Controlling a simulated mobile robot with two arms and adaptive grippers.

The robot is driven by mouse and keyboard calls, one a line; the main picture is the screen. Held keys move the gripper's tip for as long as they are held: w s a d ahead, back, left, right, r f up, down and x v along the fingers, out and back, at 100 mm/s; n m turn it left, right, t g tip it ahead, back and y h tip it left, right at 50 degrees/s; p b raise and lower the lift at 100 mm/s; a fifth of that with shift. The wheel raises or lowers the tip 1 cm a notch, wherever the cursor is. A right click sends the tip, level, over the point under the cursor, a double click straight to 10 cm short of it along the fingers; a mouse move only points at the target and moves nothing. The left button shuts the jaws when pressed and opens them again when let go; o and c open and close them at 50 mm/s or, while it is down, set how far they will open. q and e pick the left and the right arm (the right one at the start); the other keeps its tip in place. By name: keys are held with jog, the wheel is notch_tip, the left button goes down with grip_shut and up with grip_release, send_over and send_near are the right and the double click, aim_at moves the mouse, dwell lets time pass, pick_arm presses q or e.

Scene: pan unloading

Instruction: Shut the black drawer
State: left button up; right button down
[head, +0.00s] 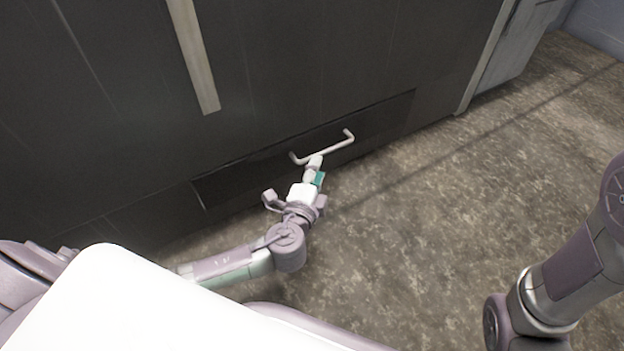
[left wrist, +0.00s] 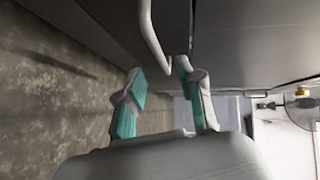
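The black drawer (head: 375,133) is low in the dark cabinet front in the head view. Its front looks nearly level with the cabinet face, and I cannot tell how wide any gap is. A pale bar handle (head: 338,147) crosses the drawer front; it also shows in the left wrist view (left wrist: 149,38). My left gripper (head: 315,168) is at the handle's left part. In the left wrist view, its teal-padded fingers (left wrist: 158,80) are apart, with the handle bar just ahead of and between the tips. Contact is unclear. My right gripper is out of view.
The dark cabinet (head: 300,60) rises above the drawer, with a pale vertical handle (head: 195,55) higher up. A grey unit (head: 515,45) stands at the upper right. The mottled floor (head: 450,200) right of my left gripper is clear.

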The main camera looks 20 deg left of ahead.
pick_arm(q)
jog(key=s, duration=0.3)
jog(key=shift+s+d+r, duration=0.2)
jog(key=shift+s+r, duration=0.05)
jog(key=shift+s, duration=0.05)
dwell(0.3)
